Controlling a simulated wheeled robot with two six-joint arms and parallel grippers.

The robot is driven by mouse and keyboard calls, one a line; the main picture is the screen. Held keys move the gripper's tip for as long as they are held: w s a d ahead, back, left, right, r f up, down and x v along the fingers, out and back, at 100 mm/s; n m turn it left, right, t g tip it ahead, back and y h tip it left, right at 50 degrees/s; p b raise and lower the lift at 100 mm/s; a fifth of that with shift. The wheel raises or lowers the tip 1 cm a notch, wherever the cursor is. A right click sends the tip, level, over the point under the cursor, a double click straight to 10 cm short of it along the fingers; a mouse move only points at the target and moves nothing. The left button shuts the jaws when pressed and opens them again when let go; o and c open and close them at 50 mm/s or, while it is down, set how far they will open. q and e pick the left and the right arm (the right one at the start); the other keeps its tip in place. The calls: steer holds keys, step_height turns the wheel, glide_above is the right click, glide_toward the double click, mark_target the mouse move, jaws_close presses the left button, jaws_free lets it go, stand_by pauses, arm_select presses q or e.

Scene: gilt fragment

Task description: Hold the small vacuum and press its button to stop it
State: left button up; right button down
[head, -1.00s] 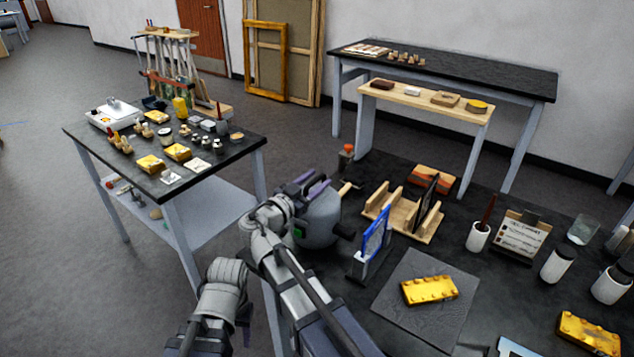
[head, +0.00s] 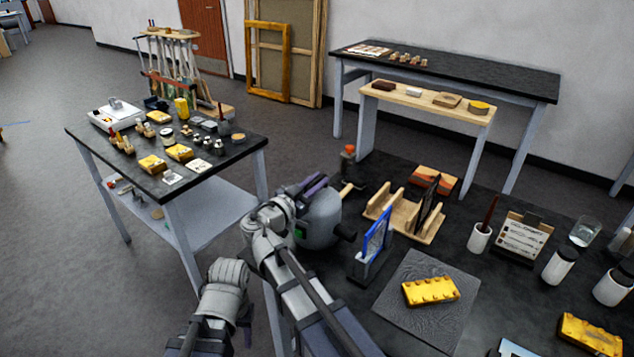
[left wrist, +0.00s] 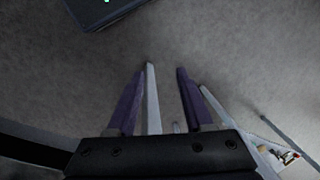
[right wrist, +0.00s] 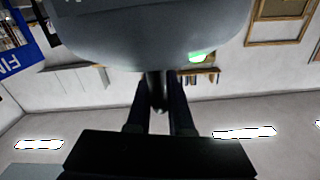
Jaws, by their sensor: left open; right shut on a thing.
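The small vacuum (head: 322,222) is a rounded grey body with a black stub on its right and a green spot on its left side. It is at the left edge of the dark table. My right gripper (head: 314,184) is above it, shut on its dark handle. The right wrist view shows the vacuum's body (right wrist: 150,35) close up, with the green spot lit at its right and the handle between the fingers (right wrist: 158,85). My left gripper (left wrist: 166,68) is open and empty over grey floor.
On the dark table, a blue-framed stand (head: 372,245), a wooden rack (head: 405,215) and a bottle with a red top (head: 348,160) are near the vacuum. A yellow brick-like piece (head: 430,291) lies on a grey mat (head: 425,325). A crowded side table (head: 170,165) stands left; open floor lies between.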

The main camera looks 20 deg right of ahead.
stand_by(0.7)
arm_select(q)
jaws_close()
stand_by(3.4)
